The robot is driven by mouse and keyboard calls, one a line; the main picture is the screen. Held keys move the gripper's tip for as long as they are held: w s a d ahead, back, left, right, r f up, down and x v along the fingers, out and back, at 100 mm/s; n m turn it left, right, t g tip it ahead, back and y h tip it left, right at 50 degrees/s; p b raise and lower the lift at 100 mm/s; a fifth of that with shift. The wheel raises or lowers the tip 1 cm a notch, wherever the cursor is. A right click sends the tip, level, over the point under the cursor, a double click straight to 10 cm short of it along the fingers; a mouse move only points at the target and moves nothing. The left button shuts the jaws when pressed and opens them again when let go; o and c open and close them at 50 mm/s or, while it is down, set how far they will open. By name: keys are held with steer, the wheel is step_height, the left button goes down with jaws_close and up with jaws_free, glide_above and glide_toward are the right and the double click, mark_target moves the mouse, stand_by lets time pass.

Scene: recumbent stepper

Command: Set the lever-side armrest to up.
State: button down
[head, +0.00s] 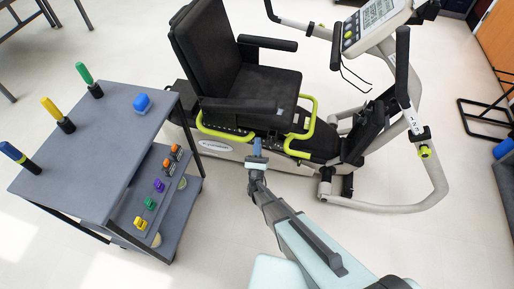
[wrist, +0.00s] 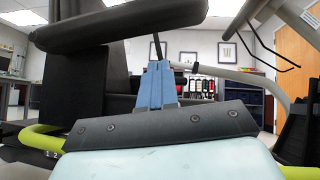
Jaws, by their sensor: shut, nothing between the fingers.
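The recumbent stepper's black seat (head: 243,85) has two dark armrests, both lying roughly level. The near armrest (head: 238,104) runs along the seat side facing me; the far armrest (head: 268,43) is across the seat. Yellow-green bars (head: 312,112) flank the seat base. I cannot tell for certain which side has the lever. My gripper (head: 257,146) is shut and empty, just below the near armrest and beside the seat base. In the wrist view its blue fingers (wrist: 155,82) point up toward the underside of the near armrest (wrist: 125,24). Whether they touch it is unclear.
A grey cart (head: 98,150) with upright coloured handles, a blue knob and several small coloured clips stands at left. The stepper's console (head: 372,22), handlebars and pale frame (head: 400,207) are at right.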

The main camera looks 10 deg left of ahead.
steer(key=w+a+r, duration=0.1)
steer(key=w+r, duration=0.3)
steer(key=r, duration=0.4)
steer(key=shift+a, duration=0.35)
steer(key=shift+w, duration=0.1)
steer(key=shift+r, duration=0.2)
